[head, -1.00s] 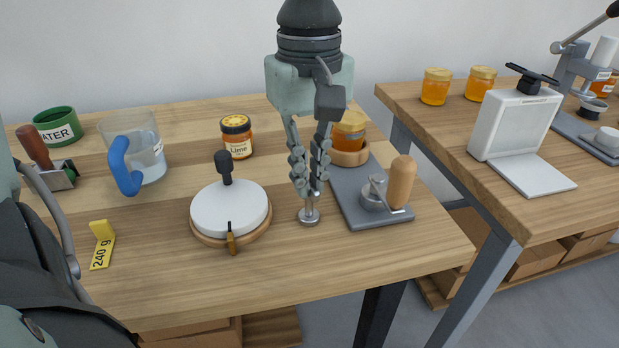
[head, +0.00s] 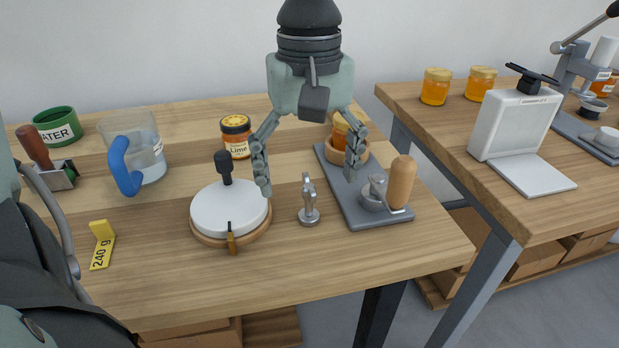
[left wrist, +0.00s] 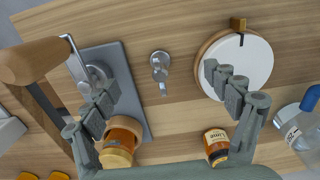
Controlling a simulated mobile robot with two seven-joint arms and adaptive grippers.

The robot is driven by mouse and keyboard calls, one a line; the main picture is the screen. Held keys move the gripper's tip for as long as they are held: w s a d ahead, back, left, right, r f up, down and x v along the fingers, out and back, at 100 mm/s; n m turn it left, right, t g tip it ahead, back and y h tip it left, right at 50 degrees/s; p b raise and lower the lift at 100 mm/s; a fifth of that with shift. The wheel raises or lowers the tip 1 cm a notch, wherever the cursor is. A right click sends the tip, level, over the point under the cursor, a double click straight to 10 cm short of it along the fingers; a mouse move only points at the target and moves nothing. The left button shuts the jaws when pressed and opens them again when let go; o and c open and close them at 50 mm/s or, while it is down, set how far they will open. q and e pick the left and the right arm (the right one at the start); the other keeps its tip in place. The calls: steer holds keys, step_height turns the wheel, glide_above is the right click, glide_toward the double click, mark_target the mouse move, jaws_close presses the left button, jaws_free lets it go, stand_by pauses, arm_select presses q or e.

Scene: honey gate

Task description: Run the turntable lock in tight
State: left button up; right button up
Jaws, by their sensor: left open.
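The turntable (head: 229,209) is a white disc on a wooden base, with a black knob behind it and an orange pointer at its front. Right of it stands what I take for the turntable lock (head: 309,207), a small metal screw with an upright handle on a round foot. It also shows in the left wrist view (left wrist: 160,66). My left gripper (head: 308,183) is above it, fingers spread wide on either side, touching nothing that I can see. The same gripper shows in the left wrist view (left wrist: 161,80) with the lock between its fingers. How tight the lock sits cannot be told.
A grey plate (head: 352,205) with a wooden-handled clamp (head: 401,183) and a jar in a wooden ring is close on the right. A Lime jar (head: 236,137) is behind, a jug (head: 147,150) on the left.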

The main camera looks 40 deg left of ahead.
mark_target(309, 181)
arm_select(q)
steer(key=shift+o, duration=0.7)
steer(key=shift+r, duration=0.1)
steer(key=shift+r+p, duration=2.3)
steer(key=shift+r, duration=1.2)
steer(key=shift+f, duration=0.15)
